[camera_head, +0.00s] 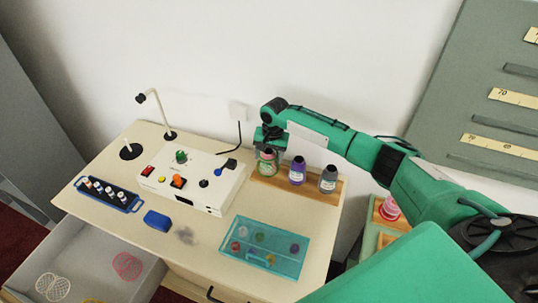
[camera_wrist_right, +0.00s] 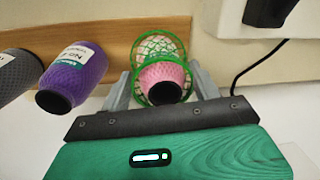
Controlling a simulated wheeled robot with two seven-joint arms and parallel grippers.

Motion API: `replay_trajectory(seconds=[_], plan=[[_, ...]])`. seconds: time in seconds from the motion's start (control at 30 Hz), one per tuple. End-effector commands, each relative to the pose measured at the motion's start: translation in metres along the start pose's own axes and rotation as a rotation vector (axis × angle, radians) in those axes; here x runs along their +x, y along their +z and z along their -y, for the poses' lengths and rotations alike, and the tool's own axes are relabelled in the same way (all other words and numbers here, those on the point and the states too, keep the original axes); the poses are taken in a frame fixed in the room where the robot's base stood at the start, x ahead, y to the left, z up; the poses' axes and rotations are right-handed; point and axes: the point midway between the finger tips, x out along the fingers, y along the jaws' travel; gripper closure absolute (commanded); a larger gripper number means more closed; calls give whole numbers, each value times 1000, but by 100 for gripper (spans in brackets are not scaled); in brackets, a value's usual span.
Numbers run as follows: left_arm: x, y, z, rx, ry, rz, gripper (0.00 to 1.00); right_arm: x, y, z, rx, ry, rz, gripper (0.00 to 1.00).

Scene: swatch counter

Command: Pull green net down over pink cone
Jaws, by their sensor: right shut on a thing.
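The pink cone (camera_wrist_right: 160,74) stands on a wooden strip at the back of the counter, its dark tip facing the right wrist camera. The green net (camera_wrist_right: 158,42) is around the cone, its mesh showing on both sides and beyond it. In the head view the netted pink cone (camera_head: 267,168) is at the left end of the row. My right gripper (camera_wrist_right: 162,84) is shut on the green net, one finger at each side of the cone. The right gripper (camera_head: 268,146) also shows in the head view, above the cone. My left gripper is out of view.
Beside it stand a purple cone (camera_head: 297,171) and a grey cone (camera_head: 328,179). A white control box (camera_head: 200,190) is to the left. A teal tray (camera_head: 262,262) lies in front. An open drawer (camera_head: 135,280) holds other nets. A black cable (camera_head: 239,135) runs up the wall.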

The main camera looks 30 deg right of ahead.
Motion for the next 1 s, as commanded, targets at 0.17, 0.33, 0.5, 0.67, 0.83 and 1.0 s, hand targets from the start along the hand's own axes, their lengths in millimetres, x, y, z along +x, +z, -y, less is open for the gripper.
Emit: replay_trajectory(seconds=[0.17,0.33,0.5,0.67,0.83,1.0], plan=[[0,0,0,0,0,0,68,0,0,0,0,0,0,33],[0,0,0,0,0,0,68,0,0,0,0,0,0,12],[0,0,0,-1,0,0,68,0,0,0,0,0,0,12],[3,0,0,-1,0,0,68,-6,0,0,-1,-2,-1,12],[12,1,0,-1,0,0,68,-33,-1,0,-1,-4,-4,12],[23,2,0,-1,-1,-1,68,-73,-1,0,-1,-4,-3,12]])
